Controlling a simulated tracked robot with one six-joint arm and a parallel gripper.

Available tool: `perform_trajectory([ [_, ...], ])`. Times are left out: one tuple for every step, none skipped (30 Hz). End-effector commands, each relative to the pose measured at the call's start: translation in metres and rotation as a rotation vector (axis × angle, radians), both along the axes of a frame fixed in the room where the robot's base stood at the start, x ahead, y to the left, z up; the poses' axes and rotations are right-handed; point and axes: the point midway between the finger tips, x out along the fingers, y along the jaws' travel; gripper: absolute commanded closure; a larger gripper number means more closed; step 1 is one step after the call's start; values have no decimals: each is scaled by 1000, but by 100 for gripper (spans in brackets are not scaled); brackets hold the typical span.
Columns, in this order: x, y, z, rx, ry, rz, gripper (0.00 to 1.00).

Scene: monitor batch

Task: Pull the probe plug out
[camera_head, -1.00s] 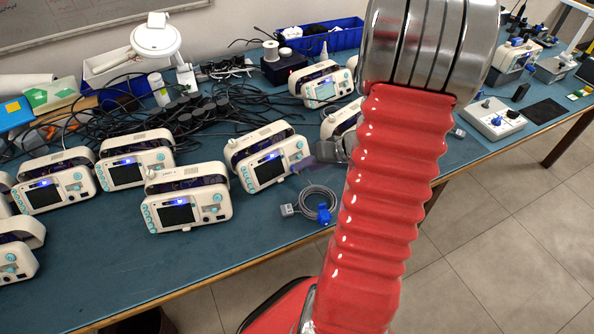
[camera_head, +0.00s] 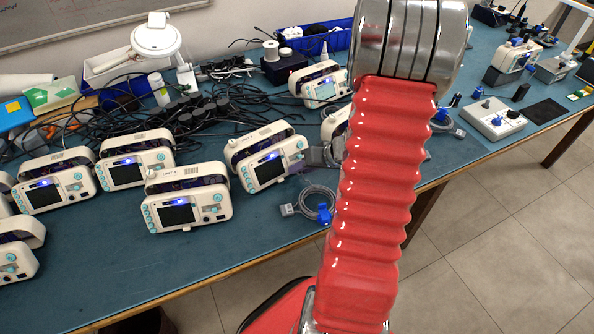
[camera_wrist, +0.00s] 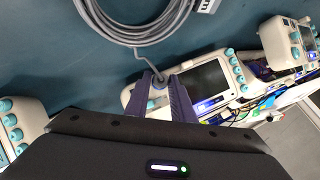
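In the wrist view, the fingers of my gripper (camera_wrist: 160,76) are spread apart, one on each side of the grey probe plug (camera_wrist: 158,83). The plug sits at the edge of a white monitor (camera_wrist: 213,87), beside its screen. A grey cable runs from the plug to a coil (camera_wrist: 137,38). I cannot tell whether either finger touches the plug. In the head view, this appears to be the middle monitor (camera_head: 265,165), with the coiled cable and its blue connector (camera_head: 324,214) on the table in front. My red arm hides most of the gripper there.
Other white monitors (camera_head: 184,213) stand to the left on the blue-green table (camera_head: 100,280), and another stands behind (camera_head: 322,91). Tangled black cables (camera_head: 205,115) lie behind them. A grey control box (camera_head: 492,120) is to the right. The front left tabletop is clear.

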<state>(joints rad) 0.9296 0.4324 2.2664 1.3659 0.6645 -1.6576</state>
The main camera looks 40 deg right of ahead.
Motion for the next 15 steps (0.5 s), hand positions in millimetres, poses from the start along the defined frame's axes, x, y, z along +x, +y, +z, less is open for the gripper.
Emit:
perform_trajectory([
  [0, 0, 0, 0, 0, 0, 82],
  [0, 0, 0, 0, 0, 0, 84],
  [0, 0, 0, 0, 0, 0, 87],
  [0, 0, 0, 0, 0, 0, 89],
  [0, 0, 0, 0, 0, 0, 91],
  [0, 0, 0, 0, 0, 0, 94],
  [0, 0, 0, 0, 0, 0, 96],
  [0, 0, 0, 0, 0, 0, 98],
  [0, 0, 0, 0, 0, 0, 100],
  [0, 0, 0, -1, 1, 0, 100],
  [0, 0, 0, -1, 1, 0, 100],
  [0, 0, 0, -1, 1, 0, 100],
  [0, 0, 0, -1, 1, 0, 100],
  [0, 0, 0, 0, 1, -1, 100],
  [-1, 0, 0, 0, 1, -1, 100],
])
